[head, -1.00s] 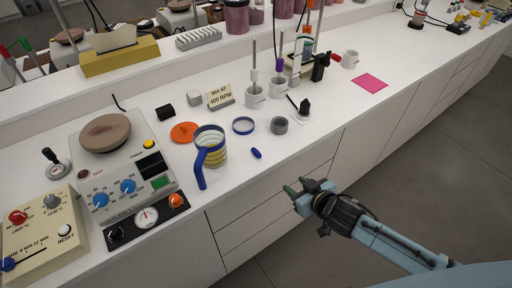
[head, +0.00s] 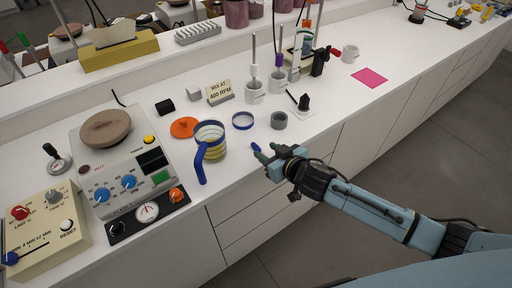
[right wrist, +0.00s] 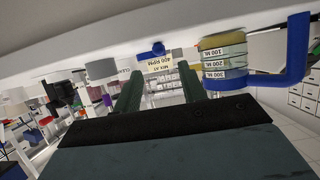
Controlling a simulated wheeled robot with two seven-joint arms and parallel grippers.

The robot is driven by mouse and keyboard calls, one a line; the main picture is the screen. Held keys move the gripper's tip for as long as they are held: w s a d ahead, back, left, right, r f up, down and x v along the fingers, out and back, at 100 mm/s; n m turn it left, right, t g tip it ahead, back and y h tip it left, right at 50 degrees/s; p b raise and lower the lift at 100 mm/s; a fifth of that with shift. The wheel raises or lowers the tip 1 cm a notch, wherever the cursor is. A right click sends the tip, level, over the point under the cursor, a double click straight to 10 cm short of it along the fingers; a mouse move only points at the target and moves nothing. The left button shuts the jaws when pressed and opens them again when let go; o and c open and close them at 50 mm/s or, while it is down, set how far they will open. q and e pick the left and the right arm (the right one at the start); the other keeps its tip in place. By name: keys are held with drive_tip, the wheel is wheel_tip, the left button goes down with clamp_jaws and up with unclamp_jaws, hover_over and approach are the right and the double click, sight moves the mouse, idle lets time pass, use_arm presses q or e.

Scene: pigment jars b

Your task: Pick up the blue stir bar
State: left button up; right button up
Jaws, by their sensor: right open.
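The small blue stir bar (head: 255,147) lies on the white counter near its front edge, right of the blue-handled beaker (head: 211,140). My right gripper (head: 267,151) has its green fingertips just right of the bar in the head view. It is open, with nothing between the fingers. In the right wrist view, which is upside down, a blue piece that looks like the stir bar (right wrist: 158,49) shows ahead, between the two spread fingers (right wrist: 160,82). My left gripper is not in view.
A blue ring (head: 243,121), a grey ring-shaped piece (head: 279,120) and an orange disc (head: 184,127) lie behind the bar. The beaker stands close on the left, its handle toward the front edge. A hotplate (head: 114,165) is further left.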

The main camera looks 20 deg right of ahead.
sight(257, 147)
drive_tip(key=x, duration=0.5)
drive_tip(key=shift+s+f, duration=0.2)
drive_tip(key=shift+f, duration=0.1)
clamp_jaws()
